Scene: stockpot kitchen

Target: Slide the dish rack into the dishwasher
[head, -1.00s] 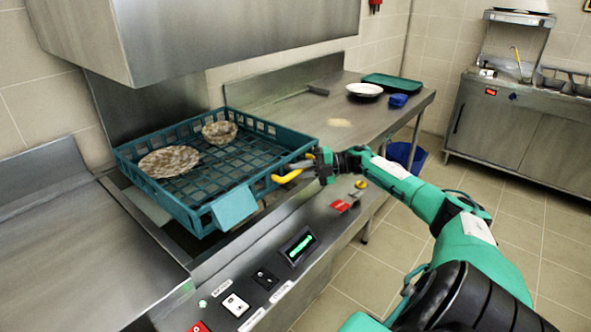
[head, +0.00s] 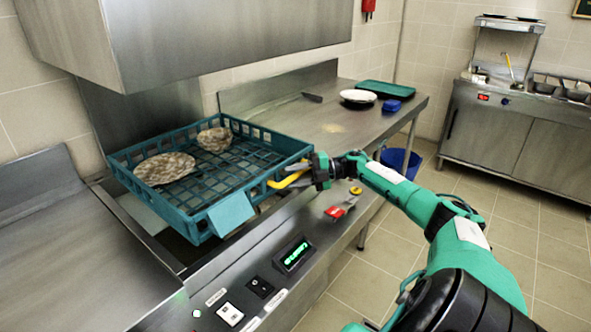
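The dish rack (head: 160,208) is a teal open-mesh crate. It sits under the raised steel hood of the dishwasher (head: 200,40), slightly askew over the machine's bed. A speckled plate (head: 164,168) and a speckled bowl (head: 215,139) lie in it. A plain lighter teal panel (head: 231,213) is on its near side. My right gripper (head: 280,180) is at the rack's right-hand near wall. Its yellow fingers look spread apart, close to the wall; I cannot tell whether they touch it. My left gripper is out of view.
A control panel with a green display (head: 293,255) and a red item (head: 336,211) lie along the near edge. The right counter holds a white plate (head: 358,96), blue item (head: 391,105) and green tray (head: 385,87). Bare steel counter (head: 80,250) is at left.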

